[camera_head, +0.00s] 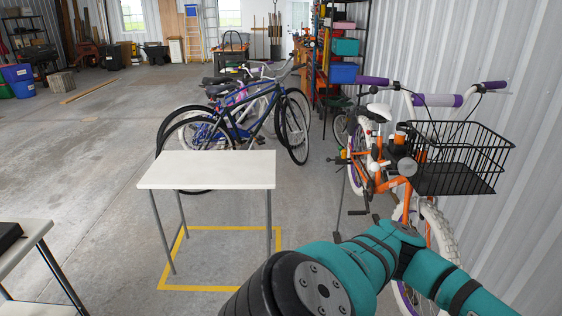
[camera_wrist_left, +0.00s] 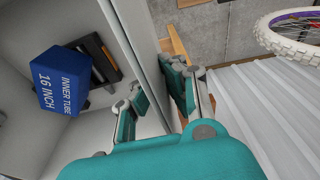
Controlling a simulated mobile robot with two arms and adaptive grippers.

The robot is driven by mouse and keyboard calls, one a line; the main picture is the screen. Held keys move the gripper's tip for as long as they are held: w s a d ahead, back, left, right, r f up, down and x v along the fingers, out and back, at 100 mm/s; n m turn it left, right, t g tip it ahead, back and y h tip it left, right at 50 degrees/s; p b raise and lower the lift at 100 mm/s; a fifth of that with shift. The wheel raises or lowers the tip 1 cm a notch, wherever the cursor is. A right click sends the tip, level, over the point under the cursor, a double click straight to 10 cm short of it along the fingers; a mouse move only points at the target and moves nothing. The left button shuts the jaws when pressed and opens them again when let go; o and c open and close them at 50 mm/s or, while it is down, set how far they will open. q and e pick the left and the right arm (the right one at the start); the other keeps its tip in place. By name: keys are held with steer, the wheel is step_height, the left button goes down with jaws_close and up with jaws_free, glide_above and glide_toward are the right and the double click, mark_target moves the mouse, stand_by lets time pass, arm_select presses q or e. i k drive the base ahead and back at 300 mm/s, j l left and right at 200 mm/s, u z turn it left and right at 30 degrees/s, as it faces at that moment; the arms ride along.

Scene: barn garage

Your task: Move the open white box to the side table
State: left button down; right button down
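The open white box (camera_wrist_left: 97,38) fills the left of the left wrist view. Inside it are a blue box marked "INNER TUBE 16 INCH" (camera_wrist_left: 62,82) and a dark item (camera_wrist_left: 97,58). The white side table (camera_head: 210,170) stands bare in the middle of the head view. The box and both grippers are out of the head view; a teal arm of mine crosses its lower right.
Yellow floor tape (camera_head: 228,229) runs around the side table's legs. Another table (camera_head: 18,243) with a black object (camera_head: 9,235) is at the left edge. Blue bicycles (camera_head: 240,115) stand behind the side table, and an orange bicycle with a basket (camera_head: 395,180) stands right. Floor at left is open.

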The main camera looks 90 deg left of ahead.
mark_target(212, 166)
steer(key=u, duration=2.95)
steer(key=i+u, duration=0.4)
steer(key=i, duration=1.95)
steer(key=i+l, duration=0.1)
steer(key=i, duration=1.05)
